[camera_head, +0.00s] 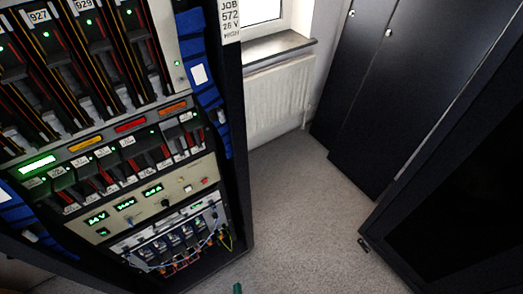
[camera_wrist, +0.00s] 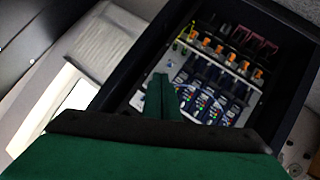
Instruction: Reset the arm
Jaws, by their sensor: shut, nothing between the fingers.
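My gripper (camera_wrist: 162,97) shows in the wrist view as a green body with two green fingers close together. It is shut and empty. Behind the fingertips, in that view, is the open lower bay of the rack with a panel of blue modules (camera_wrist: 205,90) and orange-topped connectors; I see no contact with it. In the head view only a small green tip (camera_head: 238,288), seemingly of my gripper, shows at the bottom edge, right of the rack. The rest of my arm is out of view there.
A tall equipment rack (camera_head: 149,211) with lit displays and slotted modules fills the left. A radiator (camera_head: 280,95) stands under a window sill (camera_head: 275,48). Dark cabinets (camera_head: 375,85) stand at the back and another (camera_head: 455,190) at right. Grey carpet (camera_head: 305,200) between them is clear.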

